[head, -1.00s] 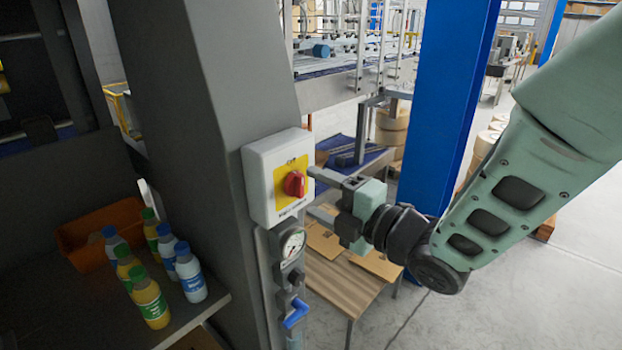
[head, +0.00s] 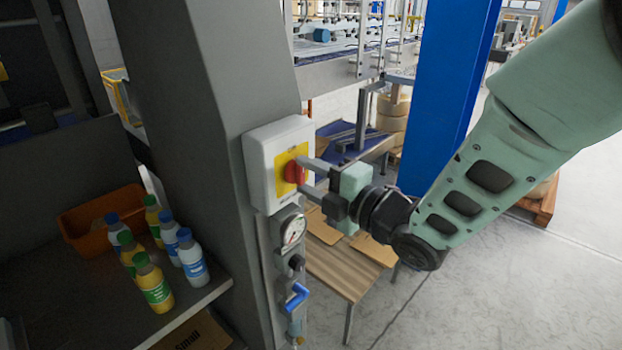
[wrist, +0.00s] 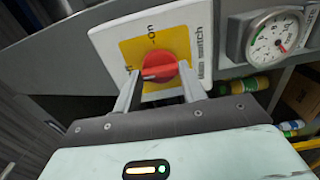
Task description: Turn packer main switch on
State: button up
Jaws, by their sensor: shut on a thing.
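The main switch is a white box with a yellow plate (head: 290,157) on a grey column, with a red rotary knob (head: 294,172) at its middle. In the wrist view the red knob (wrist: 160,68) sits between my two fingers, its handle bar lying across from finger to finger. The plate reads "On" above the knob and "Main switch" at its right; a label at the left is partly hidden by a finger. My gripper (head: 311,179) is shut on the knob, its fingertips at the knob's two sides.
Below the switch are a pressure gauge (head: 293,230) and a blue valve handle (head: 296,296) on the column. Bottles (head: 154,285) and an orange bin (head: 95,230) stand on the shelf at left. A wooden table (head: 340,270) is behind my gripper.

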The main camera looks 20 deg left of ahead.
jog(key=shift+f, duration=0.1)
jog(key=m+b, duration=0.3)
jog(key=b, duration=0.1)
jog(key=shift+f, duration=0.2)
jog(key=m+b, duration=0.7)
jog(key=m, duration=0.3)
jog(key=shift+r+b, duration=0.15)
jog(key=shift+b, duration=0.15)
jog(key=m, duration=0.4)
jog(key=shift+m+b, duration=0.35)
jog(key=shift+m, duration=0.05)
jog(key=o, duration=1)
jog(key=shift+r, duration=0.1)
jog(key=shift+c, duration=0.2)
